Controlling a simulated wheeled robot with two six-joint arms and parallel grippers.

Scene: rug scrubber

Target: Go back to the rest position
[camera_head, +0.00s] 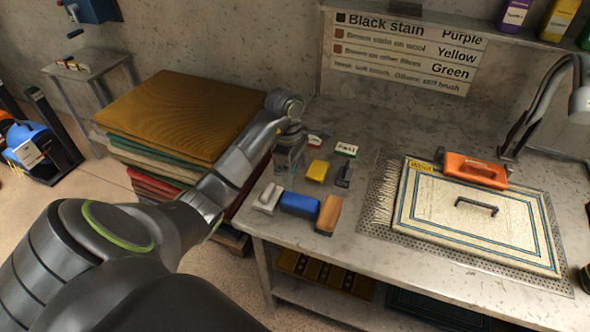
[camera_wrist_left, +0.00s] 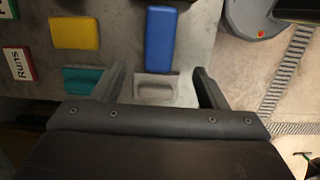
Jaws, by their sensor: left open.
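My left arm reaches in from the left in the head view, and its gripper (camera_head: 289,160) hangs over the back left of the workbench (camera_head: 400,135). In the left wrist view the gripper (camera_wrist_left: 160,84) is open, its two fingers spread wide. A pale brush-like block (camera_wrist_left: 156,88) shows between the fingers in the picture; nothing looks gripped. A blue block (camera_wrist_left: 160,38) lies just beyond it, and a yellow block (camera_wrist_left: 75,32) and a teal block (camera_wrist_left: 82,80) lie to the left. My right gripper is not in view.
The bench also carries an orange-brown block (camera_head: 329,213) and a cream rug (camera_head: 445,215) with an orange tool (camera_head: 475,170) at its back edge. A stack of folded rugs (camera_head: 180,112) stands left of the bench. A lamp (camera_head: 540,105) stands at the right.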

